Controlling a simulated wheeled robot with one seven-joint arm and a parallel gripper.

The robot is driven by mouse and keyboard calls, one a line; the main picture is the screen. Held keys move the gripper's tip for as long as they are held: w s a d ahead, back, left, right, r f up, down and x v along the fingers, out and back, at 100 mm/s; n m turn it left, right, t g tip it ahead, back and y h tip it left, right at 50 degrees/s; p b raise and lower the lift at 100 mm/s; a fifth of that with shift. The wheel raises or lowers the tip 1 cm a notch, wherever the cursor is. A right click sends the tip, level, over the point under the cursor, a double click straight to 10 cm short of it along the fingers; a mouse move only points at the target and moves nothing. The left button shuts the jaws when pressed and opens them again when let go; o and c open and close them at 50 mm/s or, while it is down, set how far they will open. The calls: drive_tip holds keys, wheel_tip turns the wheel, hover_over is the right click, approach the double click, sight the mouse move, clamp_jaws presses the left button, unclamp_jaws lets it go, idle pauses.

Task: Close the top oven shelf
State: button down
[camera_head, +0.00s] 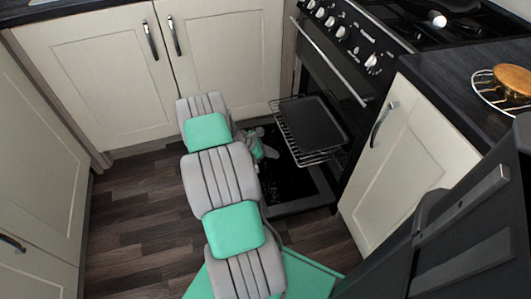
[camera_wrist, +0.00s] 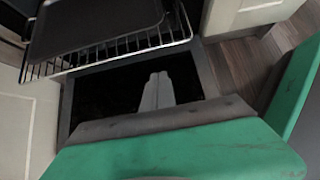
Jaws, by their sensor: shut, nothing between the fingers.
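The oven's top shelf (camera_head: 288,132) is a wire rack that sticks out of the oven (camera_head: 340,60) over the lowered oven door (camera_head: 290,190). A dark baking tray (camera_head: 312,122) lies on it. In the wrist view the rack (camera_wrist: 120,50) with its tray (camera_wrist: 85,25) is at the upper left, and the dark door panel (camera_wrist: 90,98) is below it. My gripper (camera_wrist: 160,78) is shut and empty, over the door panel and apart from the rack in the picture. In the head view my arm mostly hides the gripper, which is left of the rack.
Cream cupboards (camera_head: 110,65) stand behind and to the left, and another cupboard (camera_head: 400,150) stands right of the oven. The hob (camera_head: 440,22) and a worktop with a round golden item (camera_head: 512,80) are above. The wooden floor (camera_head: 140,215) left of my arm is clear.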

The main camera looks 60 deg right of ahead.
drive_tip(key=s+d, duration=0.1)
drive_tip(key=s+d+f, duration=0.1)
drive_tip(key=s+d+b, duration=0.1)
drive_tip(key=s+d, duration=0.1)
drive_tip(key=shift+f, duration=0.3)
